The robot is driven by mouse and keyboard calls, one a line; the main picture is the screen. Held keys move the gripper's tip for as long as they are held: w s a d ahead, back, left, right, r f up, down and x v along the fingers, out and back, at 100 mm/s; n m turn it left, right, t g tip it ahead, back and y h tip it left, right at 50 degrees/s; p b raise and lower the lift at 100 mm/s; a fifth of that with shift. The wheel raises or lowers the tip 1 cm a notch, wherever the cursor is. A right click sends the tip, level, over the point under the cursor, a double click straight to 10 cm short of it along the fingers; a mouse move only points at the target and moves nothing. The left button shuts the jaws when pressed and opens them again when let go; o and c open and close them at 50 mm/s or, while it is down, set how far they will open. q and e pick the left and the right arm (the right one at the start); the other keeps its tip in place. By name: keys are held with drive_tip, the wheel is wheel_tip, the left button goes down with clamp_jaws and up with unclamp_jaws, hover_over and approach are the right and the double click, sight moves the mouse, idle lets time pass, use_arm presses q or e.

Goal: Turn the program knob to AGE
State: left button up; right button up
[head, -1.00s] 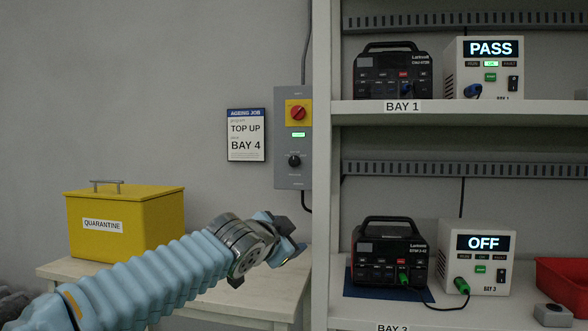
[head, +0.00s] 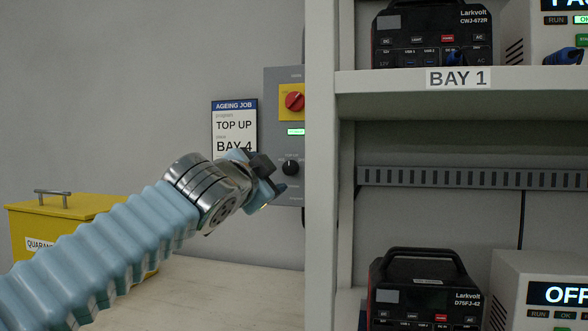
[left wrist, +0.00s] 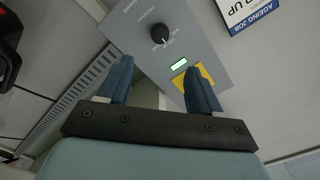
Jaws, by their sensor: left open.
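The program knob (head: 291,168) is a round black dial low on the grey wall panel (head: 284,78), beside the shelf post. In the left wrist view the knob (left wrist: 160,34) appears upside down, beyond the fingertips. A light pointer mark on it seems to face the small green display. Most labels around it are too small to read. My left gripper (head: 272,177) is just left of and below the knob in the head view. In the left wrist view its two blue fingers (left wrist: 158,66) are apart with nothing between them. My right gripper is not in view.
A red rotary switch (head: 295,101) on a yellow plate sits above the knob. An ageing job card (head: 234,125) reads TOP UP, BAY 4. The shelf post (head: 322,200) stands close on the right. A yellow quarantine box (head: 30,215) stands on the table at left.

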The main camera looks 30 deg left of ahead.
sight(289, 169)
use_arm(q)
drive_tip(key=p+x, duration=0.3)
drive_tip(key=x, duration=1.1)
drive_tip(key=shift+r, duration=0.1)
drive_tip(key=shift+d, duration=0.1)
drive_tip(key=c, duration=1)
drive_tip(key=shift+c, duration=0.2)
